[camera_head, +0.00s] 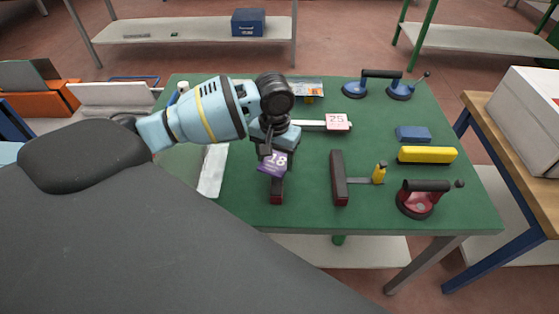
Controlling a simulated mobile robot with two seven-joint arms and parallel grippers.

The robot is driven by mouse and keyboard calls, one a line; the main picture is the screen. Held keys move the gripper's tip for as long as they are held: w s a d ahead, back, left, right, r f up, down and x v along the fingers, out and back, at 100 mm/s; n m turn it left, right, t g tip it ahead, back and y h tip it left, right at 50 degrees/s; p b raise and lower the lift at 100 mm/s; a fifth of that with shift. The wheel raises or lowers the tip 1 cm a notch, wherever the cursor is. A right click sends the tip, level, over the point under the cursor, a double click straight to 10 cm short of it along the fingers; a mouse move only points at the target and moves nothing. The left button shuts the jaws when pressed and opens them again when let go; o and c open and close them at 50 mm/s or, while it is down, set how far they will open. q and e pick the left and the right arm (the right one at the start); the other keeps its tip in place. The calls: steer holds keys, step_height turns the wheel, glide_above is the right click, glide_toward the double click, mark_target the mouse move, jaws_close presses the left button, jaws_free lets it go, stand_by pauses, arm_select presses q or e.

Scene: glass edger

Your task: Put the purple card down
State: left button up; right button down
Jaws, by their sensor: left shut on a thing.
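The purple card (272,163) carries the number 18 in white. It is tilted and held in my left gripper (266,151), which is shut on it. The left arm comes in from the left over the green table (312,160). The card hangs over a dark block with a red end (277,190) and hides part of it. I cannot tell whether card and block touch. A pale card marked 25 (338,122) sits at the end of a light bar behind and to the right. My right gripper is not in view.
On the table are a blue suction lifter (381,84), a red suction lifter (422,198), a yellow block (427,155), a blue block (413,134), a dark upright block (339,178) and a small yellow-handled tool (378,173). Bare green surface shows between them. A wooden bench (490,120) stands right.

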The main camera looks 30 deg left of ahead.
mark_target(277, 158)
arm_select(q)
steer(key=shift+w+a, duration=0.1)
steer(key=shift+w, duration=0.3)
steer(key=shift+w+a+f, duration=0.1)
steer(key=shift+w+a, duration=0.05)
steer(key=shift+w, duration=0.35)
step_height(277, 158, down, 3)
steer(key=shift+s+f, duration=0.1)
steer(key=shift+f, duration=0.1)
steer(key=o, duration=0.9)
steer(key=shift+f, duration=0.15)
steer(key=shift+o, duration=0.2)
